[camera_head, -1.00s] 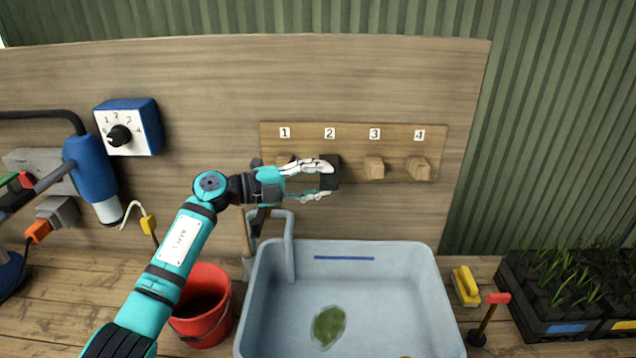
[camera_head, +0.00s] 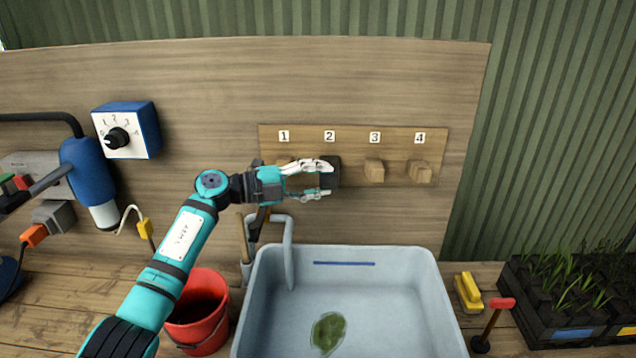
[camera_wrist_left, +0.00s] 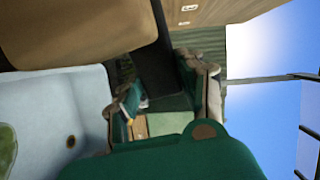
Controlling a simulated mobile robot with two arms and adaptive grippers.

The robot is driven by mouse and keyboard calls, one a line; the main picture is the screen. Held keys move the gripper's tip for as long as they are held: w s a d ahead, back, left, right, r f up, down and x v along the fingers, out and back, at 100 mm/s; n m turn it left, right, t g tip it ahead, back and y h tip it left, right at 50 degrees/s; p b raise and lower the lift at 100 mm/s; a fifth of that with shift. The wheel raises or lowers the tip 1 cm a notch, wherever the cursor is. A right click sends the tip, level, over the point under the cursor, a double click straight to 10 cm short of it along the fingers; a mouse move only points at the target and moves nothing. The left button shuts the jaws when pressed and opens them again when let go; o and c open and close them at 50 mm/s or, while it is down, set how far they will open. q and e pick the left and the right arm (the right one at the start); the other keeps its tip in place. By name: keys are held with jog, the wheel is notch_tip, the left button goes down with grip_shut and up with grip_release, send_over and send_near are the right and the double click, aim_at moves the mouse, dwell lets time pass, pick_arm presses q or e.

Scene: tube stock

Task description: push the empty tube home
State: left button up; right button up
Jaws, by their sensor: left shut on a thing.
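A wooden plate (camera_head: 440,150) on the back board carries a row of block-shaped ends under the numbers 1 to 4. Under 2 is a dark grey block (camera_head: 333,172); 3 (camera_head: 374,171) and 4 (camera_head: 420,173) are light wood. The one under 1 is mostly hidden behind my gripper. My left gripper (camera_head: 328,180) is shut on the dark block, one finger above and one below. In the left wrist view the dark block (camera_wrist_left: 160,78) lies between the fingers (camera_wrist_left: 165,112). No end shows whether its tube is empty.
A grey-blue basin (camera_head: 432,290) with a green patch stands below the plate. A red bucket (camera_head: 222,308) is left of it. A yellow brush (camera_head: 467,292) and plant trays (camera_head: 530,312) are at the right. A blue dial box (camera_head: 150,130) hangs at the left.

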pick_arm(q)
jog(key=shift+w+a+r, duration=0.15)
jog(key=shift+w+r, duration=0.05)
dwell(1.1)
jog(key=shift+f, duration=0.15)
dwell(1.2)
jog(key=o, duration=0.6)
jog(key=shift+c, duration=0.2)
jog(key=o, duration=0.5)
jog(key=shift+w+f, duration=0.2)
jog(key=shift+c, duration=0.2)
jog(key=shift+s, duration=0.15)
jog(key=v, duration=1.2)
